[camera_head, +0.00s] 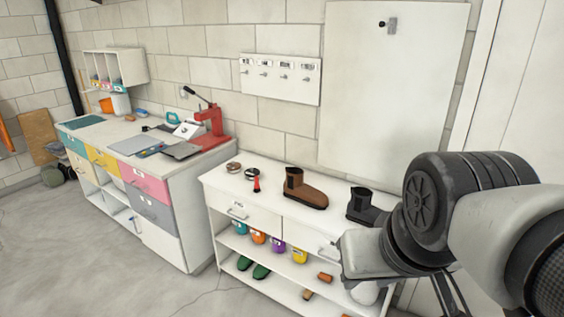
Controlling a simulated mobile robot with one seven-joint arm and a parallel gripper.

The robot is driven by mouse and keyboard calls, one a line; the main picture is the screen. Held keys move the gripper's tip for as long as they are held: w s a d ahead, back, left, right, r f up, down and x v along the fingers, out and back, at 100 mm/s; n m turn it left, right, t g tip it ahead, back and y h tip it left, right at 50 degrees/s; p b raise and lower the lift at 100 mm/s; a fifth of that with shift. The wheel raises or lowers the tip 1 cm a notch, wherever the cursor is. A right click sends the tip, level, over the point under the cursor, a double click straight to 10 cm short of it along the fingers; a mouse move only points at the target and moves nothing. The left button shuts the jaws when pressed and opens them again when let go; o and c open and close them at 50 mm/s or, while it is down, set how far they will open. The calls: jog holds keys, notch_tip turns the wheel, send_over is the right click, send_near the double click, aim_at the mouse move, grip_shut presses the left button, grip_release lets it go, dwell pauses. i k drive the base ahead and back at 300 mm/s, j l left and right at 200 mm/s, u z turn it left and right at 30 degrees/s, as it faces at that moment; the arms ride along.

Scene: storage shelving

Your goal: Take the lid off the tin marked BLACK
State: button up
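Two small, low, round items sit at the left end of the white cabinet top: a brownish one (233,168) and a dark one (252,174). They may be tins, but they are too small for me to read any marking or make out a lid, so I cannot tell which is marked BLACK. My arm fills the right side of the view, well to the right of both items. Its end hangs low in front of the cabinet's right part. I cannot make out the fingers or whether they are open.
A small red and black item (256,185), a brown boot (304,190) and a black boot (366,207) stand on the white cabinet (262,196). Coloured pots (278,246) and green shoes (261,271) are on its shelves. A workbench (170,215) stands left; open floor (70,260) lies before it.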

aim_at(252, 172)
jog(key=i+j, duration=0.65)
jog(key=i+j+z, duration=0.1)
jog(key=i+j, duration=0.5)
jog(key=j, duration=0.15)
jog(key=i+j, duration=0.65)
jog(key=j, duration=0.15)
jog(key=l+z, duration=0.05)
